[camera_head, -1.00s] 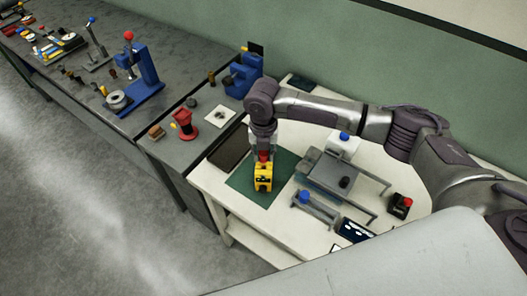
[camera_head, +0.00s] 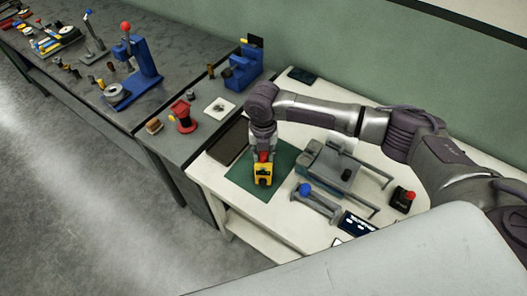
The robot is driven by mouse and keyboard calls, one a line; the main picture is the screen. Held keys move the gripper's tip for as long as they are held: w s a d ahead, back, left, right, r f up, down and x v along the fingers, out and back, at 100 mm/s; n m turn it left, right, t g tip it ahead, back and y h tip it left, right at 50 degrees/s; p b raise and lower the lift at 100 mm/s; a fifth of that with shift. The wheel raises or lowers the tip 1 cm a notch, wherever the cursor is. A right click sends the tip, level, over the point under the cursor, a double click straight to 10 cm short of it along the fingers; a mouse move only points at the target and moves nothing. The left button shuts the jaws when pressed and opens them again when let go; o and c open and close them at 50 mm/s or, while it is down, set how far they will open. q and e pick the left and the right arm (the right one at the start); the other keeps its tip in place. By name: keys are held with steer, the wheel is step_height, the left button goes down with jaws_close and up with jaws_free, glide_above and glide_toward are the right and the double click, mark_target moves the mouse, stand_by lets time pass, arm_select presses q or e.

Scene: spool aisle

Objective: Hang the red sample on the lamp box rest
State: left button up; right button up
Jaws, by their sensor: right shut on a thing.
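My right gripper (camera_head: 263,150) points down over a green mat (camera_head: 282,164) on the white table. It is shut, with a small red piece (camera_head: 264,157) at its fingertips, which looks like the red sample. A yellow block with dark markings (camera_head: 263,174) is directly below the red piece. I cannot tell whether it is joined to the red piece or whether it touches the mat. The fingers hide part of the red piece. I cannot tell which thing is the lamp box rest. My left gripper is not in view.
A grey plate fixture (camera_head: 335,176), a blue-knobbed fixture (camera_head: 305,189) and a red-button box (camera_head: 404,197) stand right of the mat. A dark tray (camera_head: 230,141) lies left of it. A red stand (camera_head: 183,117) and blue machine (camera_head: 243,71) stand on the grey bench.

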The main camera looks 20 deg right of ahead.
steer(key=o, duration=1.1)
step_height(320, 180, up, 12)
steer(key=shift+f, duration=0.1)
